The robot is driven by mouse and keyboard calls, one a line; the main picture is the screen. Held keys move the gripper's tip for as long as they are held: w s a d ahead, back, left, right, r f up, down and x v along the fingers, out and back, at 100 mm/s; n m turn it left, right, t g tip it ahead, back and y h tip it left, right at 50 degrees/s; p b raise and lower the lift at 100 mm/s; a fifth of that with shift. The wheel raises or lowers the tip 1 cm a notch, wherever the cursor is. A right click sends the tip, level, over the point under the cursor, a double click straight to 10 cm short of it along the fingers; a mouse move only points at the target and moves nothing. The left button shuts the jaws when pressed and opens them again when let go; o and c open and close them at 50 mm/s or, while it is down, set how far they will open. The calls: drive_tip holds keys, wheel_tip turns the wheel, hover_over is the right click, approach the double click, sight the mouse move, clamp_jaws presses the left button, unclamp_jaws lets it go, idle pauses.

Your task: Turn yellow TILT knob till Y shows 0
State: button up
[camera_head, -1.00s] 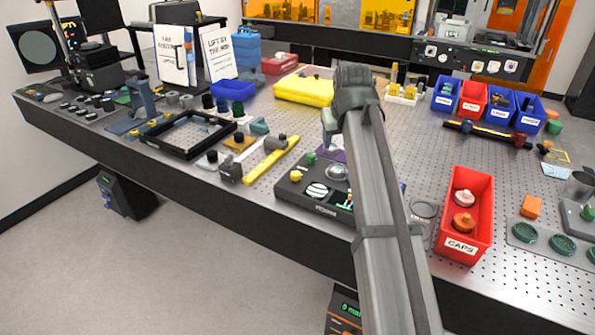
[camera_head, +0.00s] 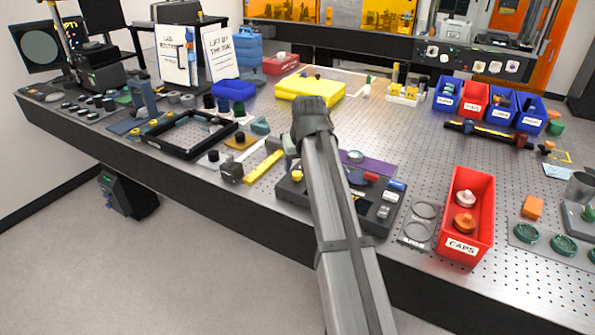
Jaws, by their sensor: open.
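The interferometer is a black box (camera_head: 374,210) at the bench's front edge, with a red part and blue and white labels at its right. A small yellow knob (camera_head: 297,175) stands upright on its left end; I take this as the TILT knob. My arm crosses the box and hides its middle, so no display or Y reading shows. My gripper (camera_head: 290,144) is at the arm's far end, just behind and above the yellow knob, apart from it. It is open, though its fingers are mostly hidden.
A yellow bar (camera_head: 264,167) and a small grey block (camera_head: 231,172) lie left of the box. A round-welled plate (camera_head: 418,222) and a red CAPS bin (camera_head: 467,212) stand to its right. A purple mat (camera_head: 375,168) lies behind. Bare perforated bench (camera_head: 400,135) stretches behind that.

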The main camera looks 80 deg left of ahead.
sight(297, 174)
drive_tip(key=shift+x, duration=2.3)
drive_tip(key=c, duration=1.1)
